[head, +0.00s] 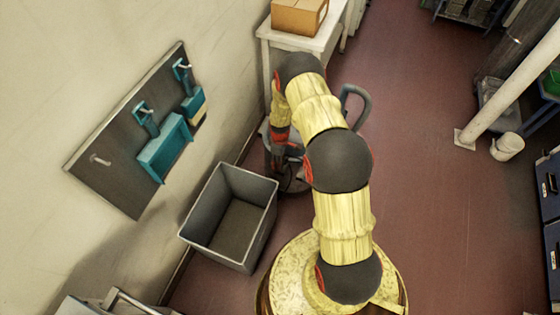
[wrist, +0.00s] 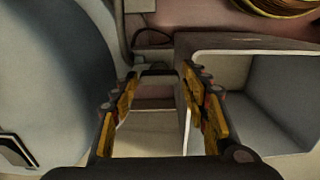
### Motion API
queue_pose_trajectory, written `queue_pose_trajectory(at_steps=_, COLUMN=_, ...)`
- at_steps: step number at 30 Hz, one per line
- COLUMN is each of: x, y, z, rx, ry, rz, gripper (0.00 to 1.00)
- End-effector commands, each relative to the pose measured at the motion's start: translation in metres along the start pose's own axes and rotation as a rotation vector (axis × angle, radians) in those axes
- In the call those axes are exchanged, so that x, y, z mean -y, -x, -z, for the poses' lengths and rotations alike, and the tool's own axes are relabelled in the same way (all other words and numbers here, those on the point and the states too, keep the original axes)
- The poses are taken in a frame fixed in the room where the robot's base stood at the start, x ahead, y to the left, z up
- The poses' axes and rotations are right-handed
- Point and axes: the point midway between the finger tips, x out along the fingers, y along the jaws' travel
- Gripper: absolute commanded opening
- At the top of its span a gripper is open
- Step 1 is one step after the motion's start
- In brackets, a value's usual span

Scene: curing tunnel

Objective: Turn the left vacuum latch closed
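A dark panel (head: 112,185) is fixed to the wall on the left in the head view. It carries two teal fittings, a larger lower one (head: 165,150) and a smaller upper one (head: 193,104), each with a teal handle with a pale tip above it. A small pale handle (head: 99,160) sits at the panel's left end. I cannot tell which part is the left vacuum latch, or how it is turned. My gripper (wrist: 160,92) is open and empty, with its fingers apart. In the head view it is low near the floor, right of the panel and well away from it, partly hidden by my arm.
A grey open bin (head: 232,218) stands on the floor below the panel and shows at right in the wrist view (wrist: 285,100). A white table (head: 325,38) with a cardboard box (head: 298,16) stands at the back. The red floor to the right is mostly clear up to a white post (head: 510,85).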

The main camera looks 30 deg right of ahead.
Motion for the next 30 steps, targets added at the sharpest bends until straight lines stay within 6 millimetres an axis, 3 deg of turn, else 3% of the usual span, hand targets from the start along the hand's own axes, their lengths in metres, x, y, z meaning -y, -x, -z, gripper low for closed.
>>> queue_pose_trajectory(at_steps=5, x=0.000, y=0.000, z=0.000, rx=0.000, ry=-0.001, rz=0.000, gripper=0.58)
queue_pose_trajectory(at_steps=17, x=-0.001, y=0.008, z=0.000, rx=-0.001, ry=-0.001, rz=-0.002, gripper=0.58)
queue_pose_trajectory(at_steps=30, x=-0.001, y=0.088, z=0.001, rx=-0.002, ry=-0.001, rz=-0.003, gripper=0.58)
